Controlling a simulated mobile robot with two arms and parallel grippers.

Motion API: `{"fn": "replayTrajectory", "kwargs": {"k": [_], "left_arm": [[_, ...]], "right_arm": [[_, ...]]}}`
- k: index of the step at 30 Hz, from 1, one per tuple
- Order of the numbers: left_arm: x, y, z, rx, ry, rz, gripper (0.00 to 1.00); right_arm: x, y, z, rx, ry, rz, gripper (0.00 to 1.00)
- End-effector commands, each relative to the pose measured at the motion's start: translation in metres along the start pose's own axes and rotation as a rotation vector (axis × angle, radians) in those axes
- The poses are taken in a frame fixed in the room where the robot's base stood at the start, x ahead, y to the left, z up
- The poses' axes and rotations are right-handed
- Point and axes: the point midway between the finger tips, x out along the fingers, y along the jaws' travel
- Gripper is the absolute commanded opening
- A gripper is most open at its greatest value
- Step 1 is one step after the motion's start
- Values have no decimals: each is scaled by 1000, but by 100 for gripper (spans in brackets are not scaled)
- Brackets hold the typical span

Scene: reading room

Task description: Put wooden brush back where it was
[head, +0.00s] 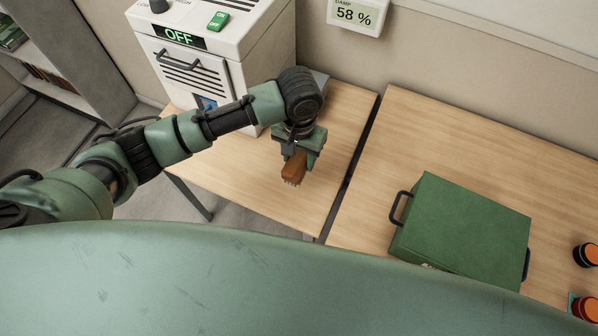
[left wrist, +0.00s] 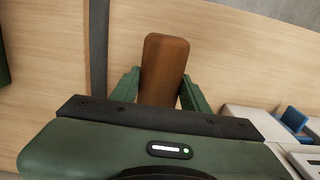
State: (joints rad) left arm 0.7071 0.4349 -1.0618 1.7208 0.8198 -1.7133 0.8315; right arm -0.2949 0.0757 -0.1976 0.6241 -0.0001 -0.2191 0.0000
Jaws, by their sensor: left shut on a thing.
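The wooden brush (head: 294,167) is a brown block with bristles showing at its lower end in the head view. My left gripper (head: 298,150) is shut on it, over the left wooden table (head: 330,150). The left wrist view shows the brush's smooth brown back (left wrist: 166,65) between the two green fingers (left wrist: 160,95). I cannot tell from these frames whether the brush touches the table. My right gripper is in neither view.
A white machine (head: 215,60) with an "OFF" display stands at the table's back left. A green box (head: 465,225) with black handles sits on the right table (head: 440,140). Orange-topped jars (head: 586,254) stand at far right. A dark gap separates the tables.

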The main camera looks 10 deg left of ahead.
Motion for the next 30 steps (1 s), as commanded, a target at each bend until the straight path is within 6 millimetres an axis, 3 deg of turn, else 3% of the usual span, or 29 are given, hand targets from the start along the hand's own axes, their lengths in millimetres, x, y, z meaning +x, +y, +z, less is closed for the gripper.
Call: {"fn": "replayTrajectory", "kwargs": {"k": [4, 18, 30], "left_arm": [[31, 0, 0, 0, -2, 0, 7], [85, 0, 0, 1, 0, 0, 7], [91, 1, 0, 0, 1, 2, 7]], "right_arm": [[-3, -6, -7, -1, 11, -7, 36], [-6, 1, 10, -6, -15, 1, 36], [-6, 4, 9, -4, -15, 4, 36]]}}
